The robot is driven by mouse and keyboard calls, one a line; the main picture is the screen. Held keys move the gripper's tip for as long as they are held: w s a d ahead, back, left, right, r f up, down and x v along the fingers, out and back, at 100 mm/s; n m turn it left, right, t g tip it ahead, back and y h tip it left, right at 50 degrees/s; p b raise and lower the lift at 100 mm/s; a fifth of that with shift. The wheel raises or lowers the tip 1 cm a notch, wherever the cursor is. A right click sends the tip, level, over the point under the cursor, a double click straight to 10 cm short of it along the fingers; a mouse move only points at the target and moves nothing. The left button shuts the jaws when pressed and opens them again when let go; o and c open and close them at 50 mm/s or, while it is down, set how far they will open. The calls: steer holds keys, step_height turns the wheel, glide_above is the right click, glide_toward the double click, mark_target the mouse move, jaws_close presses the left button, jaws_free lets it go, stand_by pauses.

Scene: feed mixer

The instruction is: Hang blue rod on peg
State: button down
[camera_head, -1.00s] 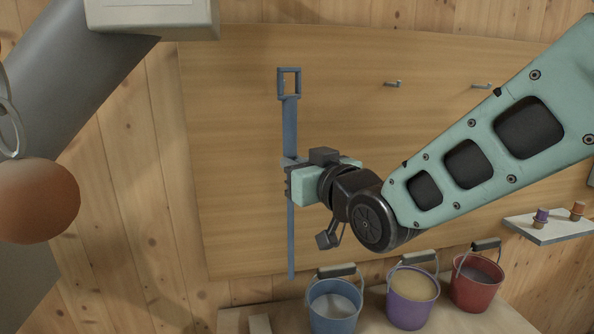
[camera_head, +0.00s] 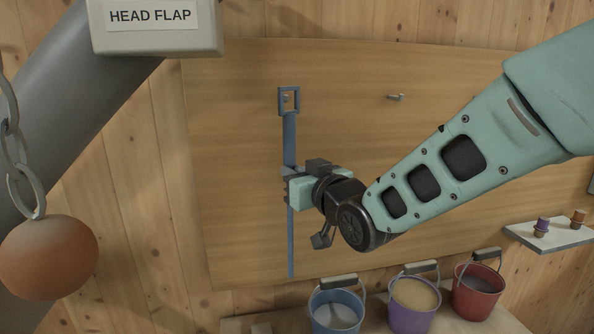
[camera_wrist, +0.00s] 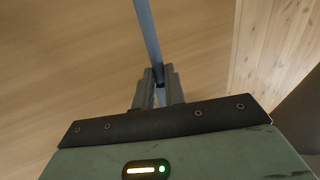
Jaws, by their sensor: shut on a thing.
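The blue rod (camera_head: 290,140) hangs upright in front of a wooden board, with a square open loop (camera_head: 289,101) at its top end. My gripper (camera_head: 289,181) is shut on the rod near its middle. The wrist view also shows the rod (camera_wrist: 148,35) between the fingers (camera_wrist: 158,90). One small metal peg (camera_head: 395,97) sticks out of the board right of the loop, at about its height. Something small and dark shows inside the loop, but I cannot tell whether it is a peg or whether the loop is around it.
Blue (camera_head: 337,312), purple (camera_head: 412,307) and red (camera_head: 478,290) buckets stand below on a ledge. A small shelf (camera_head: 550,235) is at the right. A grey pipe (camera_head: 75,95), a labelled box (camera_head: 155,25) and a ball on a chain (camera_head: 48,257) are at the left.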

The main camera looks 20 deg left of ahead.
steer(key=shift+w+a+p, duration=0.5)
steer(key=shift+w+p, duration=0.15)
steer(key=shift+w, duration=0.2)
steer(key=shift+w+a+p, duration=0.5)
steer(key=shift+w+p, duration=0.1)
steer(key=shift+w, duration=0.2)
steer(key=shift+w+a+f+b, duration=0.3)
steer(key=shift+w+f+b, duration=0.3)
steer(key=shift+b, duration=0.15)
steer(key=shift+a+b, duration=0.1)
steer(key=shift+b, duration=0.2)
steer(key=c, duration=1.4)
jaws_free()
